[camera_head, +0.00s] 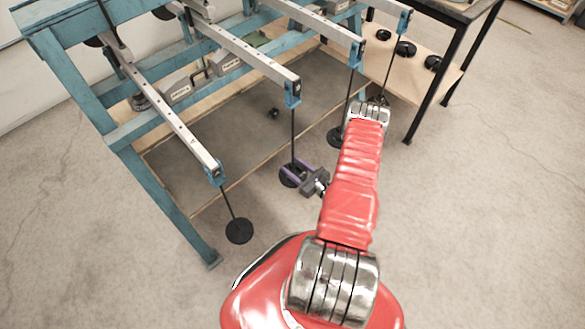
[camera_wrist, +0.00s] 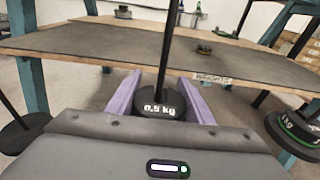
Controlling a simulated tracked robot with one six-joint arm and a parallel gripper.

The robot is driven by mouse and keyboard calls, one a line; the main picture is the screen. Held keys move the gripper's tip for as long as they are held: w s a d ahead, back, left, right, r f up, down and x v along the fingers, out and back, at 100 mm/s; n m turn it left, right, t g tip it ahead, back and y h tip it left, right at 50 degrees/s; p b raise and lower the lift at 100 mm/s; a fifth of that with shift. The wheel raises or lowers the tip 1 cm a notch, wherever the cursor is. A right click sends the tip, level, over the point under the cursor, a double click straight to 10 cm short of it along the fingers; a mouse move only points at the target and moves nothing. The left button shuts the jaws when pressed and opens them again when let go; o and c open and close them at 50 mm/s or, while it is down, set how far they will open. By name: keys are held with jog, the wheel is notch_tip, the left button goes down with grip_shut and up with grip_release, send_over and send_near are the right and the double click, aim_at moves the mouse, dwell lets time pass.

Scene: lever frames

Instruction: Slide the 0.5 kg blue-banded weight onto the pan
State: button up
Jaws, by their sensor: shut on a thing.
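A black disc weight (camera_wrist: 160,105) marked "0.5 kg" sits between the purple fingers of my gripper (camera_wrist: 160,95) in the wrist view. No blue band shows on the part I can see. A thin rod (camera_wrist: 170,45) rises from the weight. In the head view my gripper (camera_head: 293,174) is shut on this dark weight (camera_head: 286,179) at the foot of the rod (camera_head: 293,135), which hangs from a lever's end. The weight's underside and any pan under it are hidden, so I cannot tell whether it rests on a pan.
Other hanging discs are at the front left (camera_head: 239,231) and behind my arm (camera_head: 335,137). A green-banded 1 kg weight (camera_wrist: 295,130) is close on the right in the wrist view. Several dark weights stand on the board (camera_head: 420,75) at right. The blue frame (camera_head: 150,185) is at left.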

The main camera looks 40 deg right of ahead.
aim_at(299, 171)
jog(key=shift+w, duration=1.9)
dwell(1.1)
jog(key=shift+f, duration=0.35)
dwell(0.6)
jog(key=o, duration=1.3)
jog(key=shift+a, duration=0.1)
jog(key=shift+s, duration=0.2)
jog(key=shift+s+r, duration=0.15)
jog(key=shift+s, duration=0.95)
jog(key=shift+s+r, duration=0.2)
jog(key=shift+s, duration=0.9)
jog(key=shift+s+r, duration=0.15)
jog(key=shift+s, duration=0.95)
jog(key=shift+s, duration=0.1)
